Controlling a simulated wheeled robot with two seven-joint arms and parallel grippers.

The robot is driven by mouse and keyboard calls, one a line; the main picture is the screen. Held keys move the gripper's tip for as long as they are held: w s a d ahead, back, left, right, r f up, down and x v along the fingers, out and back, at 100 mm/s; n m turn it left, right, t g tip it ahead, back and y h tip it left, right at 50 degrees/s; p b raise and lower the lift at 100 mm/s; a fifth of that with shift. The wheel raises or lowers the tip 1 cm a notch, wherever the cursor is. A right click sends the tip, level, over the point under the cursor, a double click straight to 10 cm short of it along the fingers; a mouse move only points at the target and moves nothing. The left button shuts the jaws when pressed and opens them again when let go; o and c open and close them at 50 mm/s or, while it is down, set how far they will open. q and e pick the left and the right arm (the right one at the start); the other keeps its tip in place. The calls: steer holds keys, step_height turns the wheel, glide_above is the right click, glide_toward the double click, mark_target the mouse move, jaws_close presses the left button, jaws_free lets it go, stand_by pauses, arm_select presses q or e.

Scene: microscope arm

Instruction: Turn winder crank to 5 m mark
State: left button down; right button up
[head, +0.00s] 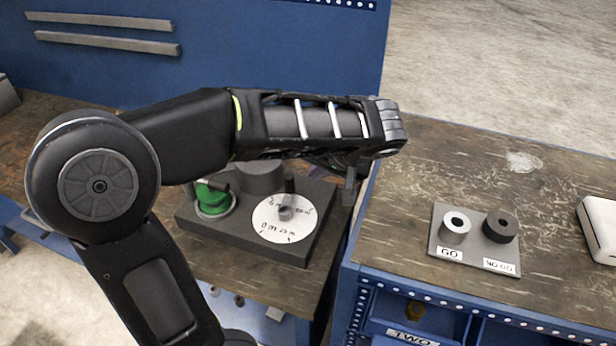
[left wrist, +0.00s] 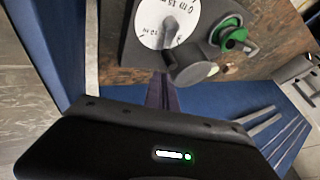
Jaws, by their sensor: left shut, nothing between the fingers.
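The winder is a dark grey base block (head: 240,238) on the wooden bench, with a round white marked dial (head: 283,232). A small grey crank (head: 287,209) stands at the dial's middle; which mark it points at is too small to tell. The dial (left wrist: 152,22) and crank (left wrist: 170,28) also show in the left wrist view. A green spool (head: 212,203) and a grey cylinder (head: 262,178) sit on the base. My left gripper (head: 349,192) is shut and empty, right of the dial by the base's right edge, apart from the crank. My right gripper is out of view.
A right-hand bench holds a plate (head: 474,240) with a light GO and a dark NO GO cylinder, and a white box (head: 601,228). A gap separates the two benches. A blue panel (head: 280,50) stands behind. My left arm covers part of the bench.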

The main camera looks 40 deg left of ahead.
arm_select(q)
steer(key=p, duration=0.2)
glide_above(287, 197)
steer(key=w+d, duration=0.2)
steer(key=d, duration=0.1)
step_height(287, 197, down, 8)
steer(key=shift+w+r, duration=0.1)
steer(key=shift+w, duration=0.05)
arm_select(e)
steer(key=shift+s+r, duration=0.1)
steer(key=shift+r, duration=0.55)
arm_select(q)
steer(key=shift+w+b, duration=0.1)
steer(key=shift+b, duration=0.35)
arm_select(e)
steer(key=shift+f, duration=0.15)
